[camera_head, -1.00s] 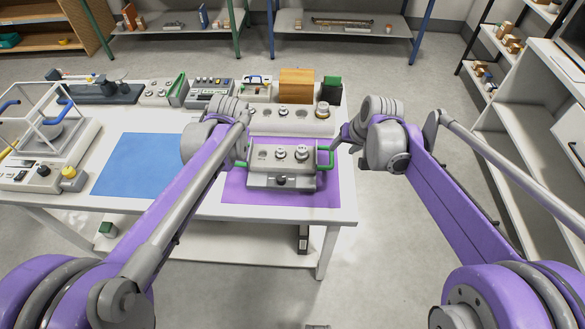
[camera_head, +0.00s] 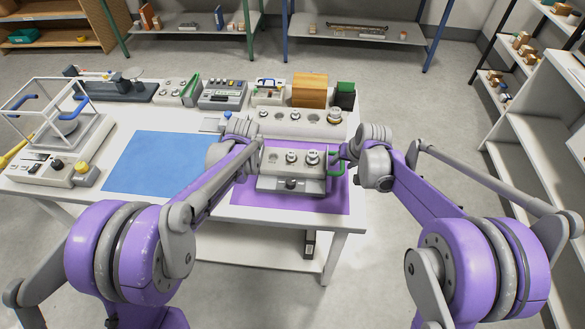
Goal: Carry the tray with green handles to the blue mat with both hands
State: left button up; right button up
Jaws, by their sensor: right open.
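The grey tray (camera_head: 291,185) rests on the purple mat (camera_head: 336,203) and carries several small metal weights. Its right green handle (camera_head: 337,167) shows at its right end; its left handle is hidden behind my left arm. My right gripper (camera_head: 341,155) is open at the right handle; I cannot tell whether the fingers touch it. My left gripper (camera_head: 252,154) is at the tray's left end, mostly covered by its own arm, so its jaws cannot be made out. The blue mat (camera_head: 160,165) lies flat and bare on the table left of the tray.
Behind the tray stands a long block with round weights (camera_head: 295,125). An orange-brown box (camera_head: 309,90), a dark green box (camera_head: 345,95) and several instruments line the back edge. A balance with a clear frame (camera_head: 60,140) stands at the left. White table (camera_head: 115,195) shows around the mats.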

pick_arm(q)
jog(key=shift+w+a+f, duration=0.1)
jog(key=shift+w+f, duration=0.1)
jog(key=shift+f, duration=0.2)
pick_arm(e)
jog(key=shift+w+a+f, duration=0.1)
jog(key=shift+w+f, duration=0.1)
jog(key=shift+f, duration=0.2)
pick_arm(q)
grip_shut()
pick_arm(e)
grip_shut()
pick_arm(q)
jog(key=shift+r, duration=0.1)
pick_arm(e)
jog(key=shift+r, duration=0.1)
dwell(0.4)
